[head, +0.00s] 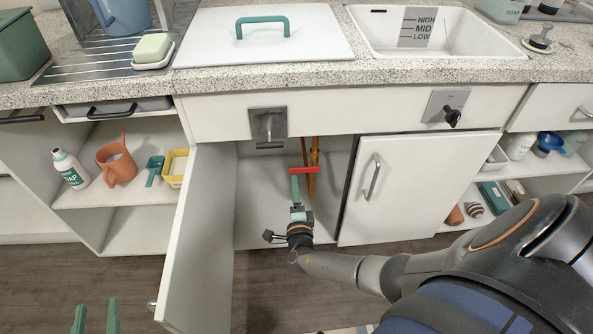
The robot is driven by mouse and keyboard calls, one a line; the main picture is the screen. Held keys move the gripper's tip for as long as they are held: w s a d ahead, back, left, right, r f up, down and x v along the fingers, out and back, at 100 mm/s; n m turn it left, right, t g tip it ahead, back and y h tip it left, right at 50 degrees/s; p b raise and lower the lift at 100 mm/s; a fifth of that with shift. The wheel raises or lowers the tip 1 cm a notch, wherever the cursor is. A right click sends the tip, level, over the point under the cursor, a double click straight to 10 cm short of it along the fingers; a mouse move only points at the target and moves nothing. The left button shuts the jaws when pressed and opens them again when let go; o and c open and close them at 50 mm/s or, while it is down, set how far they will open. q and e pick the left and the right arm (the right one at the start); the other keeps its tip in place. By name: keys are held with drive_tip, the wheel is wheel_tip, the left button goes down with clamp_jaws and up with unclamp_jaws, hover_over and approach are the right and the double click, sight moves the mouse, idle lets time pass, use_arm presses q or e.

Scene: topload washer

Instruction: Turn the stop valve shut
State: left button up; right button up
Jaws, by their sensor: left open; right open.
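The stop valve has a red bar handle (311,170), which lies roughly level across the upright copper pipes (315,152) inside the open sink cabinet. My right gripper (295,185) reaches into the cabinet from the right. Its green fingertips are at the left end of the red handle and overlap it in the picture; I cannot tell whether they touch it. The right jaws are open, seen nearly edge-on. My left gripper (97,315) is open and empty at the bottom left, with only its two green fingers showing, well away from the valve.
The left cabinet door (195,250) stands open towards me, left of my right gripper. The right door (385,190) covers the cabinet's right part. Side shelves hold a soap bottle (70,168) and an orange jug (116,163). The counter (300,75) overhangs above.

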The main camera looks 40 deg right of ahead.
use_arm(q)
drive_tip(key=s+f+n+g+y+p, duration=0.1)
drive_tip(key=s+f+g, duration=0.2)
drive_tip(key=f, duration=0.6)
drive_tip(key=shift+s+g, duration=0.35)
drive_tip(key=shift+g, duration=0.25)
use_arm(e)
drive_tip(key=v, duration=0.5)
